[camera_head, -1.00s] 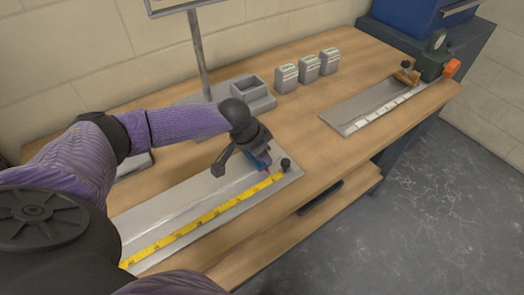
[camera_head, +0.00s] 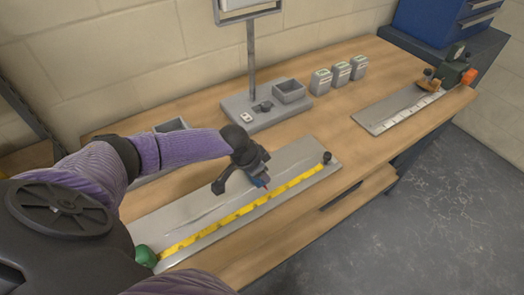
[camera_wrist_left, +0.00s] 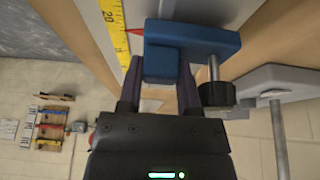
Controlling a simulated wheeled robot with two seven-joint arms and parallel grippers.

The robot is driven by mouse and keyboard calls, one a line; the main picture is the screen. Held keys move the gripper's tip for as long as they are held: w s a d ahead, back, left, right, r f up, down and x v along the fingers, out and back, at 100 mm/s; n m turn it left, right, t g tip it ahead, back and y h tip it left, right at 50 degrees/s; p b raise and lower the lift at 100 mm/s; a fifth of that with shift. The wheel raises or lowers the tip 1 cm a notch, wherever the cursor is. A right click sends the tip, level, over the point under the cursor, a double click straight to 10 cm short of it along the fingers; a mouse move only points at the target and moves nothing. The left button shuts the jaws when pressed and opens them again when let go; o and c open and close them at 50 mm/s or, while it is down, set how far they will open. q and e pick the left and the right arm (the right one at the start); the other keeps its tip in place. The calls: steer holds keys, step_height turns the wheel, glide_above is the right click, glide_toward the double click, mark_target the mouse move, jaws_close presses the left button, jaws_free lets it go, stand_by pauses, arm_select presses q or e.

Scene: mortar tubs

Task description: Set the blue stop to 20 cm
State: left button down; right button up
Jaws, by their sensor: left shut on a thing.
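The blue stop (camera_wrist_left: 210,42) sits on the grey rail (camera_head: 190,210) beside the yellow scale (camera_head: 240,212). In the head view only a small part of the stop (camera_head: 262,183) shows under my left gripper (camera_head: 256,177). In the left wrist view my left gripper (camera_wrist_left: 160,85) is shut on the stop's block. A red pointer (camera_wrist_left: 135,32) on the stop reaches the scale close to the printed 20; I cannot tell whether it is exactly on that line. A black knob (camera_wrist_left: 217,94) hangs on a screw from the stop.
A black knob (camera_head: 327,157) stands at the rail's right end and a green knob (camera_head: 146,256) at its left end. A post on a grey base (camera_head: 240,118), grey boxes (camera_head: 320,80) and a second rail (camera_head: 385,112) stand behind and right.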

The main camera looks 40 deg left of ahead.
arm_select(q)
steer(key=c, duration=0.6)
jaws_free()
steer(key=shift+w, duration=0.1)
steer(key=shift+o, duration=0.2)
steer(key=p+v, duration=0.3)
steer(key=v, duration=0.7)
steer(key=shift+f, duration=0.1)
